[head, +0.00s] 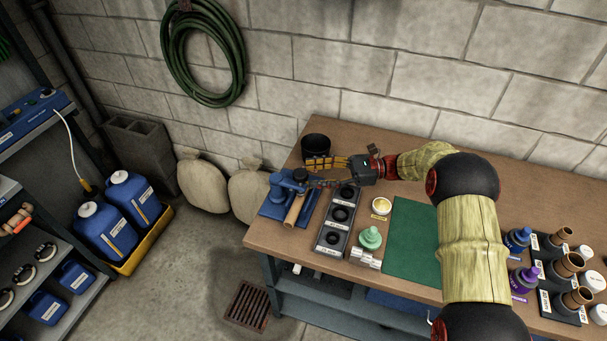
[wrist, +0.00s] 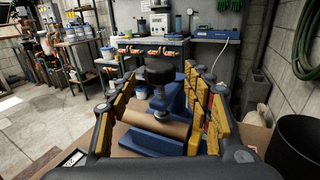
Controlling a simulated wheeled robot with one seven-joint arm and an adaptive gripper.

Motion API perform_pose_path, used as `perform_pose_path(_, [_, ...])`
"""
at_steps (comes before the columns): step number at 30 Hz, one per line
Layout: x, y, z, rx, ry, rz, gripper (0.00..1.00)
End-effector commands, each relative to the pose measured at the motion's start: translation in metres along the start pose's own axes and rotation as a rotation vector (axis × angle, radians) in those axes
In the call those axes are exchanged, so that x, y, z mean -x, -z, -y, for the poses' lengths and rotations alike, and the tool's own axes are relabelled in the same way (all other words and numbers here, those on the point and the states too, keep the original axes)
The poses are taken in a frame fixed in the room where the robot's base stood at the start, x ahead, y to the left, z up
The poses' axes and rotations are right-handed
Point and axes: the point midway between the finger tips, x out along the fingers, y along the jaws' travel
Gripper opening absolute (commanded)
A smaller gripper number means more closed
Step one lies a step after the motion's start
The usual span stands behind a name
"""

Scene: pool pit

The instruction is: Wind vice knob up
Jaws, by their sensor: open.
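The blue vice (head: 277,203) stands at the left end of the workbench and also shows ahead in the wrist view (wrist: 172,100). Its dark round knob (wrist: 160,72) sits upright on top; in the head view it is small and partly hidden by my fingers. A tan cylinder (head: 295,209) lies in the vice, below the knob in the wrist view (wrist: 155,122). My gripper (head: 308,171) reaches in from the right, roughly level. Its yellow-padded fingers are open, one on each side of the knob in the wrist view (wrist: 158,80), with visible gaps. The knob's exact depth between the fingertips is unclear.
A black pot (head: 316,146) stands behind my gripper near the wall. Open floor lies left of the workbench (head: 268,230).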

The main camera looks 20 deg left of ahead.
Motion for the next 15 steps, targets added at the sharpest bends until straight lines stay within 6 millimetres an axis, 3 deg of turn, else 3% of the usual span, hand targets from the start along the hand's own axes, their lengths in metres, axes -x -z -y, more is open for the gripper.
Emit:
perform_pose_path(6, [0.045, 0.001, 0.001, 0.001, 0.003, 0.000, 0.50])
perform_pose_path(15, [0.072, 0.001, 0.001, 0.000, 0.001, 0.000, 0.50])
